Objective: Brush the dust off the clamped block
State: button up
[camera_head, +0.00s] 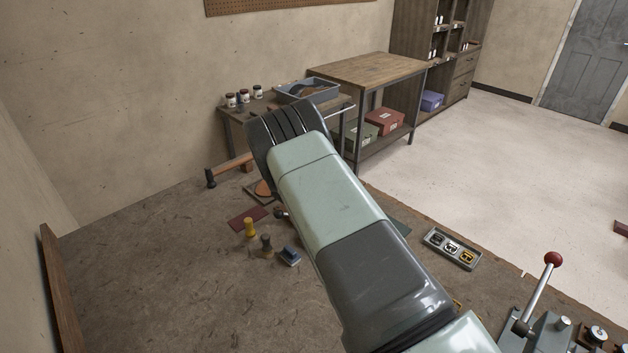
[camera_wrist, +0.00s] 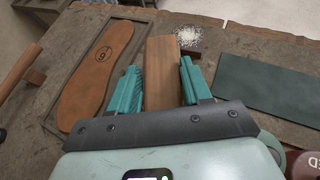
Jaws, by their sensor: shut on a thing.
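In the wrist view, my gripper (camera_wrist: 162,88) has its teal fingers on both sides of a long wooden piece (camera_wrist: 161,60), shut on it. The piece points away from me; it looks like a brush handle, but no bristles show clearly. A patch of white speckled dust (camera_wrist: 188,37) lies just right of its far end. A dark brown edge (camera_wrist: 205,76) shows below the dust, partly behind the right finger. I cannot make out the clamped block or a clamp for certain. In the head view my own arm hides the gripper and what it holds.
A leather sole (camera_wrist: 97,70) lies on a board left of my gripper, a green mat (camera_wrist: 265,90) to its right. In the head view, a hammer (camera_head: 230,170), a red mat (camera_head: 248,218), small stamps (camera_head: 267,246), a metal tray (camera_head: 452,249) and a red-knobbed lever (camera_head: 540,292) stand around.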

jog(key=shift+f, duration=1.05)
dwell(0.4)
jog(key=shift+s+a+r, duration=0.1)
jog(key=shift+s+a, duration=1)
jog(key=shift+a, duration=0.15)
jog(key=shift+s+a, duration=1.1)
jog(key=shift+a, duration=0.1)
jog(key=shift+w+d, duration=1.1)
jog(key=shift+d, duration=0.15)
jog(key=shift+w+d, duration=1.05)
jog(key=shift+d, duration=0.2)
jog(key=shift+s, duration=0.15)
jog(key=shift+s+a, duration=2.15)
jog(key=shift+a, duration=0.25)
jog(key=shift+w+d, duration=1.2)
jog(key=shift+d, duration=0.15)
jog(key=shift+w+d+f, duration=0.2)
jog(key=shift+w+d, duration=0.8)
jog(key=shift+d, duration=0.1)
